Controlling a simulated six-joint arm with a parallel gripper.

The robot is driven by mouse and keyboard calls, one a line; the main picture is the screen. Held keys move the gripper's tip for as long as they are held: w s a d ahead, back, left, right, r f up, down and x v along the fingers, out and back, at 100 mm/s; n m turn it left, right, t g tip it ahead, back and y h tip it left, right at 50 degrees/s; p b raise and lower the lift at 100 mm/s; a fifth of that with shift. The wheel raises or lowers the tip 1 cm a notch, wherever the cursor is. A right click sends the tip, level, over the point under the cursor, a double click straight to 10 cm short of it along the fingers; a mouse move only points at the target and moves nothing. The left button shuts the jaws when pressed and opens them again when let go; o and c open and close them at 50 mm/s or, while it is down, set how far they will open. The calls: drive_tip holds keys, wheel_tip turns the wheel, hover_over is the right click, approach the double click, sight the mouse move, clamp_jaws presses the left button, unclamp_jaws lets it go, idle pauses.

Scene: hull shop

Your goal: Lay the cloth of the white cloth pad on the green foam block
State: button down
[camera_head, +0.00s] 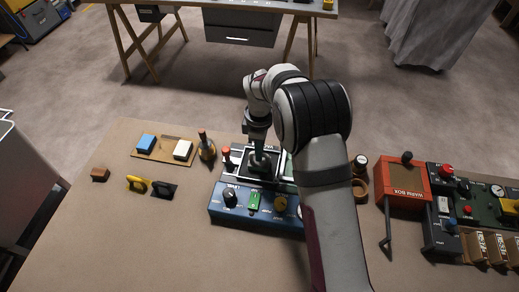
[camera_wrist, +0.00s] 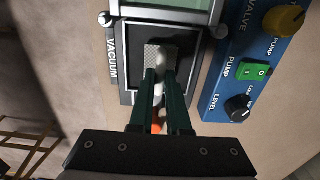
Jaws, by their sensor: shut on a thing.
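A white pad (camera_head: 182,150) rests beside a blue block on a flat tan board at the left of the table. My gripper (camera_head: 260,163) is down over the black frame of the vacuum station, away from that pad. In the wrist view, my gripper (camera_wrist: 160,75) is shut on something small. Its dark green fingers hide most of it. A grey speckled patch (camera_wrist: 163,54) shows at the fingertips; I cannot tell whether it is held or part of the station. I cannot make out a green foam block in either view.
The blue vacuum panel (camera_head: 224,212) has knobs and a green switch. A red warm box (camera_head: 402,186) stands right.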

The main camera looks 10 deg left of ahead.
drive_tip(key=shift+r, duration=3.45)
